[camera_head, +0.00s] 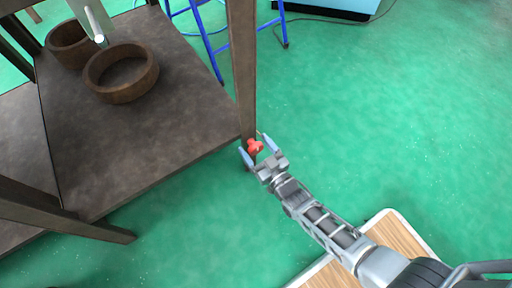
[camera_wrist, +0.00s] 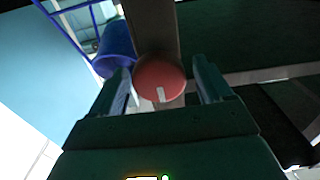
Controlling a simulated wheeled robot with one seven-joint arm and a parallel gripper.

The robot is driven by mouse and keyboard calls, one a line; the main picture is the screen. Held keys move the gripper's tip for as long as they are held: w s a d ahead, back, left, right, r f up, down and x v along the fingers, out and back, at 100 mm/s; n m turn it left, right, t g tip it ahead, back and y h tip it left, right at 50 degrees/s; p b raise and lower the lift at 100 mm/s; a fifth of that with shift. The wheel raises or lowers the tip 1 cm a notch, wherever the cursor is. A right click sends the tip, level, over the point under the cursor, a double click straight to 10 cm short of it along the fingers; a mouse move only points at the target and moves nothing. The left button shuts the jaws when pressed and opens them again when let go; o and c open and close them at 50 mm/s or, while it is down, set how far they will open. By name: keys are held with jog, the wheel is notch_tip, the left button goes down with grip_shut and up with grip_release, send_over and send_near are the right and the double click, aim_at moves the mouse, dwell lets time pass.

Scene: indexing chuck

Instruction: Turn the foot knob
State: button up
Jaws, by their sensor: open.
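The red foot knob (camera_head: 255,146) sits low on the dark brown post of the table. In the wrist view the foot knob (camera_wrist: 160,79) is a round red disc with a white mark on its lower face. My gripper (camera_head: 259,150) is open, with one finger on each side of the knob. In the wrist view the fingers of my gripper (camera_wrist: 163,82) stand left and right of the knob, with a gap on the right; whether the left finger touches it I cannot tell.
The post (camera_head: 243,70) rises beside the dark table (camera_head: 130,150), which bears two brown rings (camera_head: 122,98). A blue ladder-like frame (camera_head: 208,40) stands behind. A wood-topped board (camera_head: 400,232) lies under my arm. Green floor to the right is clear.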

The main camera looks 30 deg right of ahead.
jog(key=shift+w, duration=0.1)
jog(key=c, duration=1)
jog(key=shift+m, duration=0.3)
jog(key=m+b, duration=0.1)
jog(key=m, duration=0.2)
jog(key=shift+f+m, duration=0.1)
jog(key=shift+m, duration=0.3)
jog(key=m, duration=0.4)
jog(key=shift+d+m+b, duration=0.15)
jog(key=shift+m+b, duration=0.15)
jog(key=m, duration=0.4)
jog(key=shift+f, duration=0.1)
jog(key=m, duration=0.4)
jog(key=shift+d+m, duration=0.1)
jog(key=shift+m, duration=0.2)
jog(key=shift+f, duration=0.1)
